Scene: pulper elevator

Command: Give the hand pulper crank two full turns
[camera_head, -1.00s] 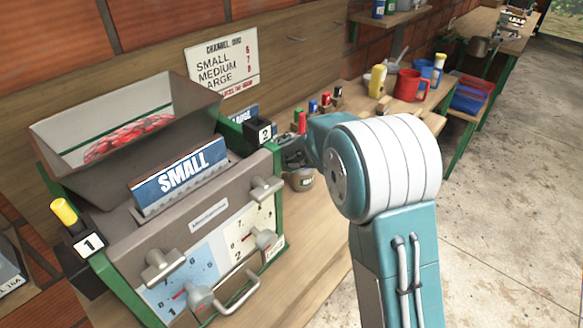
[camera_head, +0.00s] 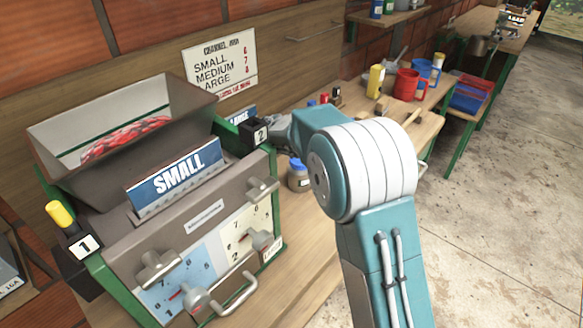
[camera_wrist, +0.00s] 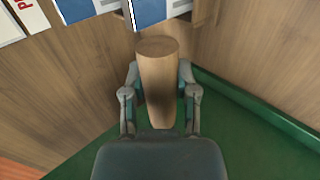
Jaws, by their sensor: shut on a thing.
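The pulper (camera_head: 205,225) stands at the left in the head view, with a hopper (camera_head: 45,135) of red cherries (camera_head: 125,140) and a blue SMALL sign on its front. My gripper (camera_wrist: 158,88) is shut on an upright, round wooden handle (camera_wrist: 157,62) in the wrist view, one finger on each side. It looks like the crank's grip; the rest of the crank is hidden. In the head view my arm reaches behind the pulper's right side, by the black block marked 2 (camera_head: 258,134). The fingers cannot be made out there.
A yellow-topped lever marked 1 (camera_head: 62,215) stands at the pulper's left. A blue-lidded jar (camera_head: 299,176) stands on the bench beside my arm. Red mugs (camera_head: 406,84) and a yellow bottle (camera_head: 376,80) stand farther back. The concrete floor at the right is clear.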

